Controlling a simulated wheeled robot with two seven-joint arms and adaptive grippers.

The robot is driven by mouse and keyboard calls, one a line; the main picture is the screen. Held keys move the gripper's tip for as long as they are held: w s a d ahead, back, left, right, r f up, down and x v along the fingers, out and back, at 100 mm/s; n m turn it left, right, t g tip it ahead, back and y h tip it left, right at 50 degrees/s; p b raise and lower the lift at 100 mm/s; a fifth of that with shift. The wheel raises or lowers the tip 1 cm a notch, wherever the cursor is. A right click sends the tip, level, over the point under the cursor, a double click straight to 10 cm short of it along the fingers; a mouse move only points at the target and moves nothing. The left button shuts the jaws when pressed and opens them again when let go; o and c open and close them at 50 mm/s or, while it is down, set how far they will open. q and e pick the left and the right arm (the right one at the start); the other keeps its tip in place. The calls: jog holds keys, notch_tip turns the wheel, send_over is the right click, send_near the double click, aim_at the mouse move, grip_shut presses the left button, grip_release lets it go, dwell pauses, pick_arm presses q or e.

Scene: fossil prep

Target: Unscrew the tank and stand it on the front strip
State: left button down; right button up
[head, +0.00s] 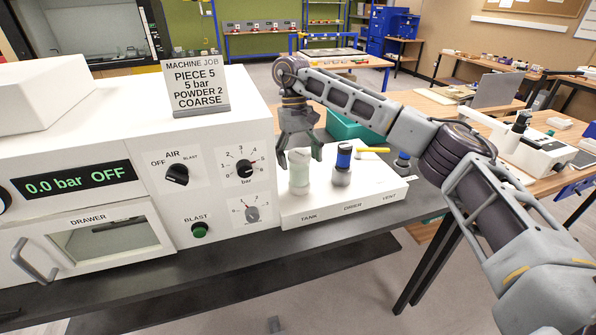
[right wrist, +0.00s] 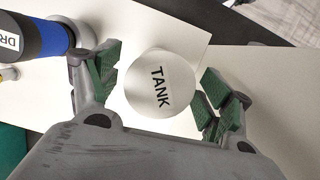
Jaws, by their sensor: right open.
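The tank (head: 299,174) is a pale whitish cylinder standing upright on the white block above the TANK label. In the right wrist view its round top (right wrist: 160,85) is marked TANK. My right gripper (head: 300,150) is above and around it, with green-padded fingers on either side. In the right wrist view my right gripper (right wrist: 160,92) is open, with gaps between the pads and the tank. My left gripper is not in view.
A blue and black drier (head: 343,165) stands close right of the tank, with a yellow lever (head: 372,150) behind it. The white machine (head: 130,160) stands left, with knobs and a drawer. A dark bench edge (head: 350,225) runs in front.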

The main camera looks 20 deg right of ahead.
jog(key=shift+p+v, duration=0.55)
jog(key=shift+v, duration=0.25)
jog(key=shift+s, duration=0.2)
